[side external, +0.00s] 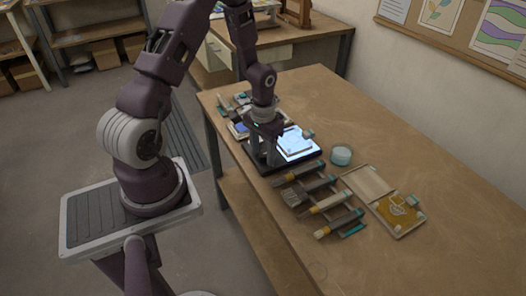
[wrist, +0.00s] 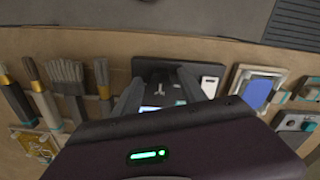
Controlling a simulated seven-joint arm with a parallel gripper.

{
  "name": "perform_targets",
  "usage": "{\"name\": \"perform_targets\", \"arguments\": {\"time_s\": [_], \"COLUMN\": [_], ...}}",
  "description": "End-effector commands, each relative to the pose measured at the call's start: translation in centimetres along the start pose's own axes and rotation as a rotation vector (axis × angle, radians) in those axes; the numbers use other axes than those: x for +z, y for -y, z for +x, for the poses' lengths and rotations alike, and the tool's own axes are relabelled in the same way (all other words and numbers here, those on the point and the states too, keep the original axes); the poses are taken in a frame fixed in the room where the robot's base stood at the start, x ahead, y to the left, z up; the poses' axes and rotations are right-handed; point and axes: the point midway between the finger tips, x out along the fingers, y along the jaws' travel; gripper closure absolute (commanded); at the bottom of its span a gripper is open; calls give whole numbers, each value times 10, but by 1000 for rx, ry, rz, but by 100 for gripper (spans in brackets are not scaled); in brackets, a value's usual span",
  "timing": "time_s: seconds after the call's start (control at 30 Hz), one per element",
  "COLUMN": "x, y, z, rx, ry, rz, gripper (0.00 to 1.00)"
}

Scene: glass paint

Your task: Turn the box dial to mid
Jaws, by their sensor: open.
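The light box (side external: 318,162) is a flat black box with a bright lit panel (side external: 297,143), lying on the wooden table. In the wrist view the box's dark edge (wrist: 145,64) shows, with a small dial (wrist: 159,88) on it. My gripper (side external: 265,162) points down over the left part of the box in the side view. In the wrist view my gripper (wrist: 157,80) is open, one finger on each side of the dial. I cannot tell whether the fingers touch it. The dial's setting is too small to read. My gripper's body hides most of the panel in the wrist view.
Several brushes (side external: 320,205) lie on a rack in front of the box. A glass jar (side external: 341,155) and an open case with a yellow piece (side external: 398,208) are to the right. A blue-faced item (wrist: 257,92) lies beside the box. The table's far right is clear.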

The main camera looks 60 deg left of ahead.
Motion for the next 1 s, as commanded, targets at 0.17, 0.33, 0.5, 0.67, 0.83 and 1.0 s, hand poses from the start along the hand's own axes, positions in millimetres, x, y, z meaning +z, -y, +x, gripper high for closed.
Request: {"name": "perform_targets", "arguments": {"time_s": [0.17, 0.33, 0.5, 0.67, 0.83, 1.0], "x": [-1, -1, 0, 0, 0, 22], "y": [0, 0, 0, 0, -4, -42], "z": [-18, -53, -70, -71, -83, -176], "rx": [-1, -1, 0, 0, -11, -77], "ry": [-4, -5, -1, 0, -15, -144], "rz": [-1, -1, -1, 0, 12, 93], "gripper": [51, 51, 51, 51, 51, 51]}}
